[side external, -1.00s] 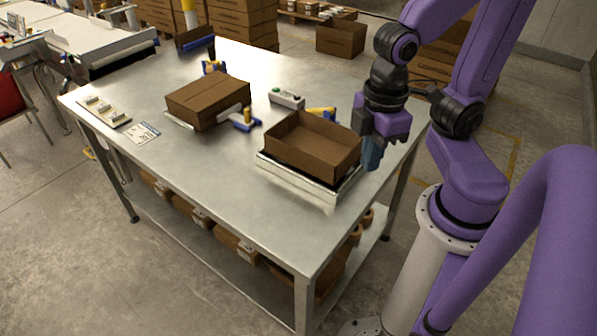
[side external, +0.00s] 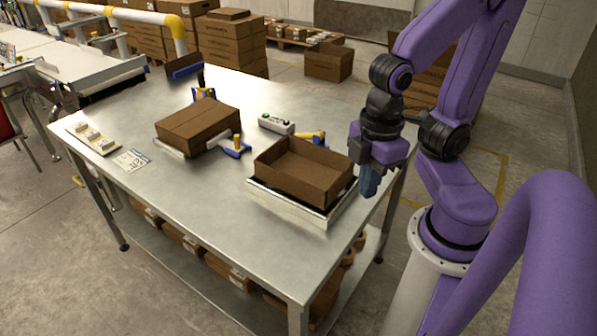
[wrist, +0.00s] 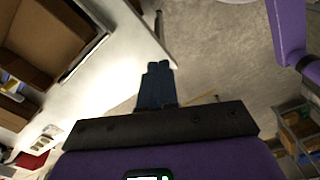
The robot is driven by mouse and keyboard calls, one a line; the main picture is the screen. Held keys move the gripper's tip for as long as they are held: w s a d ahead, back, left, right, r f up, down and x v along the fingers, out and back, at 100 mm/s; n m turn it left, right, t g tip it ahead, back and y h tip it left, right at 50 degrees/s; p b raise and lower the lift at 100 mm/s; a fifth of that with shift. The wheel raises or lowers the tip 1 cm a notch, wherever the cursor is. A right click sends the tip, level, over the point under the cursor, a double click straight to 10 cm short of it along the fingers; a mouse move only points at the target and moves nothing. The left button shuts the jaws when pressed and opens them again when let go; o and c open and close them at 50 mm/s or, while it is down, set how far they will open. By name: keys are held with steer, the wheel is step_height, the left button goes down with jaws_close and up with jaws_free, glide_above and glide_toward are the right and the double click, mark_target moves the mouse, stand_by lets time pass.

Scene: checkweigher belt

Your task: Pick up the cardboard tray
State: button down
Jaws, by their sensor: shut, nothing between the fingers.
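The cardboard tray (side external: 318,187) is an open-topped brown box, upright on a low metal platform (side external: 287,204) at the near right part of the table. Its inside looks empty. My gripper (side external: 369,187) is just right of the tray, close to its right end and apart from it as far as I can tell, pointing down near the table's right edge. In the wrist view the blue fingers (wrist: 157,80) are together with nothing between them, and part of the tray (wrist: 45,35) shows at the upper left.
A small button box (side external: 276,124) and a yellow-blue tool (side external: 312,137) stand behind the tray. The table's front is clear.

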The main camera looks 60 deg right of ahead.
stand_by(0.4)
steer(key=c, duration=1.2)
jaws_free()
steer(key=shift+c, duration=0.2)
